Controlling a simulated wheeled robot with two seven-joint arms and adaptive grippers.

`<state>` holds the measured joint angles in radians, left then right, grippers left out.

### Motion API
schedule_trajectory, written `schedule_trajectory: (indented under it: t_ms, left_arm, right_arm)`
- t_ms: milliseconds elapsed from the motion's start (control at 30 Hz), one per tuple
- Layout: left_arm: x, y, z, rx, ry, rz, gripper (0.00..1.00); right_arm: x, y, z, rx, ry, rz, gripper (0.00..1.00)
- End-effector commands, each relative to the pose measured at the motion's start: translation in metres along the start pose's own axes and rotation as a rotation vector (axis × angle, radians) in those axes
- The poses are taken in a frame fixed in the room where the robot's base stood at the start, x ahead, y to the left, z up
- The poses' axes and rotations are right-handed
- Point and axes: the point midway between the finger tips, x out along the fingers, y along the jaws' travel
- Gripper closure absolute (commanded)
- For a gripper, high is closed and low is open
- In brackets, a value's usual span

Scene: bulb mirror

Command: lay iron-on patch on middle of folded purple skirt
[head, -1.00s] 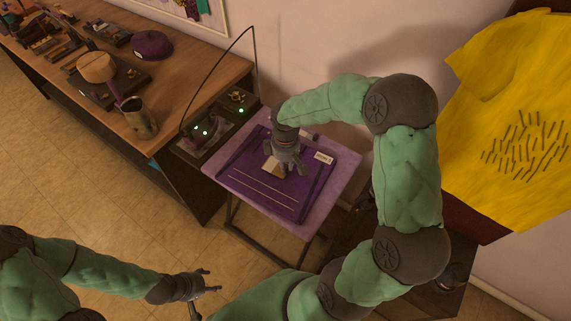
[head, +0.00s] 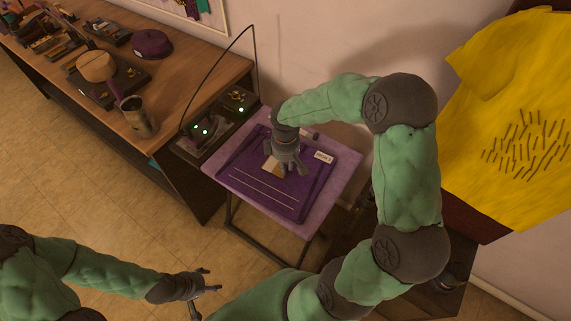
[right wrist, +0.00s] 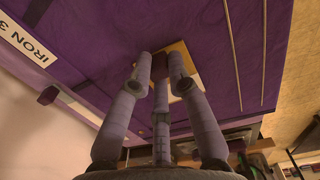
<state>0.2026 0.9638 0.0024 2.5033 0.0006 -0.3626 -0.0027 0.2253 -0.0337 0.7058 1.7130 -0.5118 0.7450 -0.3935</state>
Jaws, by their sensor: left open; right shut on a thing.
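The folded purple skirt (head: 259,190) lies flat on a small purple-topped table (head: 338,190), with two pale lines across its front part. My right gripper (head: 288,168) points down over the skirt's middle and is shut on the iron-on patch (head: 271,166), a tan and white piece. The patch also shows beneath the fingers in the right wrist view (right wrist: 186,62), at or close to the skirt; I cannot tell whether it touches. The fingers hide part of it. My left gripper (head: 208,282) is open and empty over the floor, away from the table.
A white label (head: 323,156) lies at the skirt's right side; it reads "IRON 3" in the right wrist view (right wrist: 24,42). A yellow shirt (head: 515,120) hangs at right.

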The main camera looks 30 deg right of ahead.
Motion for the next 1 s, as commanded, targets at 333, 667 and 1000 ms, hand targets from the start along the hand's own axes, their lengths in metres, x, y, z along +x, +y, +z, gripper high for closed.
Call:
schedule_trajectory:
  t_ms: [333, 667, 1000]
  left_arm:
    - [0.001, 0.000, 0.000, 0.000, 0.000, 0.000, 0.39]
    - [0.001, 0.000, 0.000, 0.000, 0.000, 0.000, 0.39]
    - [0.001, 0.000, 0.000, 0.000, 0.000, 0.000, 0.39]
  right_arm:
    - [0.002, 0.000, 0.000, 0.000, 0.000, 0.000, 0.54]
    - [0.000, 0.000, 0.000, 0.000, 0.001, 0.001, 0.54]
    - [-0.051, 0.001, -0.001, 0.000, 0.005, 0.005, 0.54]
